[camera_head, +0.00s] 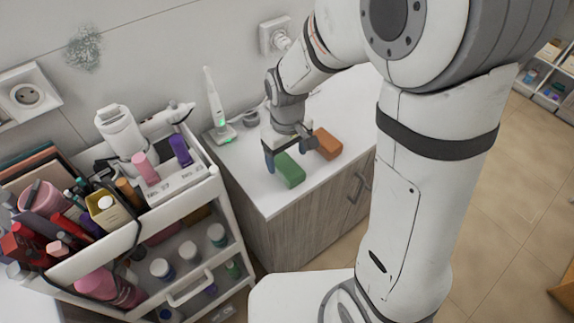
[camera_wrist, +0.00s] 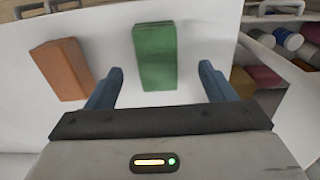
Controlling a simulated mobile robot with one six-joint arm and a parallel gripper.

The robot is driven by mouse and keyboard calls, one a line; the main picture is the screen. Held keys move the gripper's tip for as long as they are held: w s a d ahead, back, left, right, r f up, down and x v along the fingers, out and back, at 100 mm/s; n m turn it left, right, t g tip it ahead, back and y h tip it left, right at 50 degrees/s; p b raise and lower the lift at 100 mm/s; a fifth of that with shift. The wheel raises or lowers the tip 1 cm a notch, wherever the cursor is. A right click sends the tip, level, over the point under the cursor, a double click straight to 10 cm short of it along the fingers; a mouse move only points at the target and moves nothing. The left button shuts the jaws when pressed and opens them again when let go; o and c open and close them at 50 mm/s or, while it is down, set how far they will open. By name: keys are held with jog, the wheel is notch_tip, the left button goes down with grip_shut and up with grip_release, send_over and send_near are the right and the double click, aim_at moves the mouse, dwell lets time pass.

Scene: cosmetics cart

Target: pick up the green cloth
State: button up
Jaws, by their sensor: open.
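The green cloth (camera_head: 289,170) is a folded, block-like piece lying on the white countertop near its front edge. It also shows in the wrist view (camera_wrist: 155,57), at the top centre, ahead of and between the two blue fingers. My gripper (camera_head: 290,152) is just above the counter, close to the cloth. In the wrist view my gripper (camera_wrist: 160,90) is open, with nothing held between the fingers. I cannot tell its exact height above the cloth.
An orange-brown block (camera_head: 327,143) lies right of the cloth; in the wrist view it is left. A cart (camera_head: 225,215) crowded with cosmetics stands left of the counter (camera_head: 265,200). A white device on a charging stand (camera_head: 221,133) is at the counter's back left.

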aim_at(288, 165)
jog(key=shift+w+d+f+p, duration=0.15)
jog(key=shift+f+p, duration=0.1)
jog(key=shift+f, duration=1.05)
jog(key=shift+w+a+f+p, duration=0.1)
jog(key=shift+f+p, duration=0.15)
jog(key=shift+f, duration=1)
jog(key=c, duration=1.2)
jog(key=shift+o, duration=0.2)
notch_tip(288, 165, up, 10)
jog(key=shift+r+b, duration=0.1)
jog(key=shift+b, duration=0.4)
jog(key=o, duration=0.5)
jog(key=shift+c, duration=1.4)
jog(key=shift+s, duration=0.1)
jog(key=shift+c, duration=0.2)
